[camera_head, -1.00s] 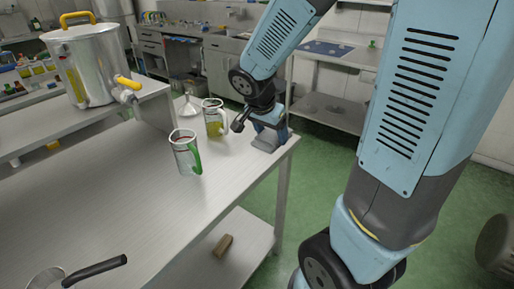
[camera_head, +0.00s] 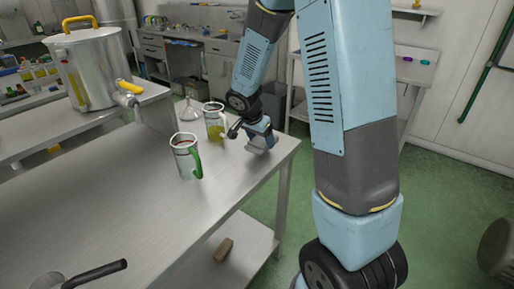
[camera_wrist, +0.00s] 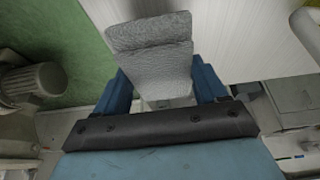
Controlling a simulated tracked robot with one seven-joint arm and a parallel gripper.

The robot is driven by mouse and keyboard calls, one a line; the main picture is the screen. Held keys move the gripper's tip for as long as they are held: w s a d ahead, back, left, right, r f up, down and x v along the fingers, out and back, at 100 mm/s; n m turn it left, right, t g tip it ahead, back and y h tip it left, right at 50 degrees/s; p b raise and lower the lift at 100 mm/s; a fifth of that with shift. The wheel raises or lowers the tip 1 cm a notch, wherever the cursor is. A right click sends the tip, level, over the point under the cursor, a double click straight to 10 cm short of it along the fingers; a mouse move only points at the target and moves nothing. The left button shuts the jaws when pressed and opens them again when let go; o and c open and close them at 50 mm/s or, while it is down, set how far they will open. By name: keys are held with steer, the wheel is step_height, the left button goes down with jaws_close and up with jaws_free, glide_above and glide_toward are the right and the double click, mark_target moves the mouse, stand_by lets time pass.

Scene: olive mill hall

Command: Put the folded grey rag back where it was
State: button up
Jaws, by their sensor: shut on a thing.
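The folded grey rag (camera_wrist: 150,62) is held between the blue fingers of my gripper (camera_wrist: 162,84) in the wrist view. Its folded end sticks out past the fingers. In the head view my gripper (camera_head: 262,135) is over the far right corner of the steel table (camera_head: 120,200), with the grey rag (camera_head: 256,151) under it. I cannot tell whether the rag touches the tabletop.
A jug with yellow-green liquid (camera_head: 214,124) stands just left of my gripper. A jug with a green handle (camera_head: 186,160) stands nearer. A funnel (camera_head: 189,112) is behind them. A brown block (camera_head: 223,250) lies on the lower shelf. The table's middle is clear.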

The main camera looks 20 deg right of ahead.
steer(key=shift+w+f, duration=0.25)
steer(key=shift+f, duration=0.1)
steer(key=shift+w+f, duration=0.15)
steer(key=shift+f, duration=1.45)
steer(key=shift+f, duration=0.1)
steer(key=o, duration=1.2)
